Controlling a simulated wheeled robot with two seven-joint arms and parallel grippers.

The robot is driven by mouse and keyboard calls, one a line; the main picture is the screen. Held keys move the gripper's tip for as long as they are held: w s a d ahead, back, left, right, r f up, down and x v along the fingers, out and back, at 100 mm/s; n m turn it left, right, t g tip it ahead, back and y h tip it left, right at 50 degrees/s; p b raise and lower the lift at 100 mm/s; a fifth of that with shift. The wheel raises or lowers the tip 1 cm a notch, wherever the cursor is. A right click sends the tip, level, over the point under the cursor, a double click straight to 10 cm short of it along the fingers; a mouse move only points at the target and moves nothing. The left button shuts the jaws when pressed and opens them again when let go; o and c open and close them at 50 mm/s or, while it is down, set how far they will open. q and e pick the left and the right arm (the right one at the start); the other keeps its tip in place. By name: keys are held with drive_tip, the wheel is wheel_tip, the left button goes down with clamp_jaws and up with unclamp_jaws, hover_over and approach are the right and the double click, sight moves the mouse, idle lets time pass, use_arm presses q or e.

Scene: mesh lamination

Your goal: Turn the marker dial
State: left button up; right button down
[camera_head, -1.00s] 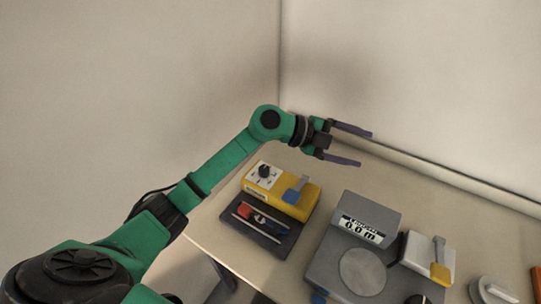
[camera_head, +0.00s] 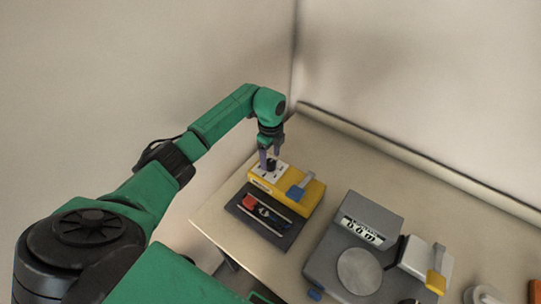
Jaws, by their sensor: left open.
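The marker dial (camera_head: 271,164) is a small black knob on the white plate at the left end of a yellow box (camera_head: 311,196). The box also carries a blue-grey lever. My right gripper is not in the view.
A dark tray (camera_head: 283,240) with red and blue tools lies in front of the box. A grey scale (camera_head: 325,252) with a round plate and display stands to the right, beside a white block with a yellow lever (camera_head: 437,270). The table's back strip is clear.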

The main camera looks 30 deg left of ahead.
use_arm(q)
drive_tip(key=shift+s+d+f, duration=0.1)
drive_tip(key=shift+f, duration=0.65)
clamp_jaws()
